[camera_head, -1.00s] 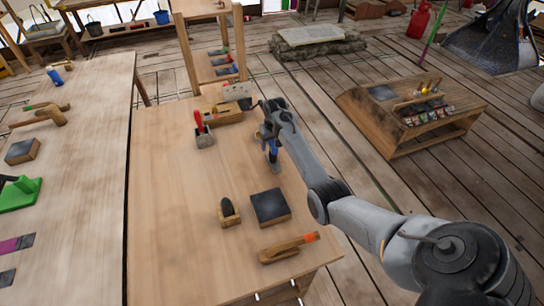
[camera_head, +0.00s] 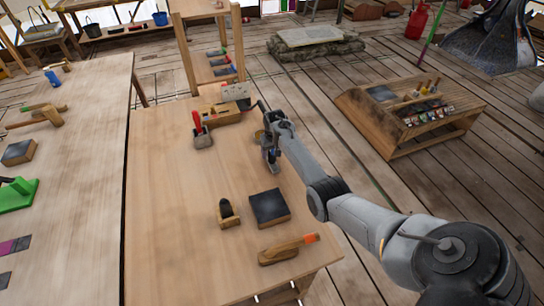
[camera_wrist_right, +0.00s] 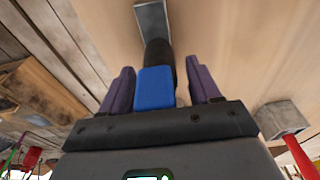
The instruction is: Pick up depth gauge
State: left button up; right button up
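A tool with a blue end (camera_wrist_right: 155,88), a dark middle and a grey flat plate (camera_wrist_right: 152,20) lies under my right gripper; I take it to be the depth gauge. In the head view my right gripper (camera_head: 270,158) is low over the right part of the wooden table (camera_head: 165,215) and hides most of this tool. In the right wrist view the two dark fingers of my right gripper (camera_wrist_right: 162,90) stand on either side of the blue end. A gap shows at its right side, so the fingers look open. My left gripper is out of view.
A grey holder with a red handle (camera_head: 201,135) and a wooden plane (camera_head: 230,112) sit at the back. A dark-topped block (camera_head: 268,207), a small wooden block (camera_head: 228,213) and an orange-tipped wooden tool (camera_head: 288,248) lie in front. The table's left part is clear.

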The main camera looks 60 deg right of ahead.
jog(key=c, duration=1)
jog(key=shift+c, duration=0.3)
jog(key=shift+r, duration=0.2)
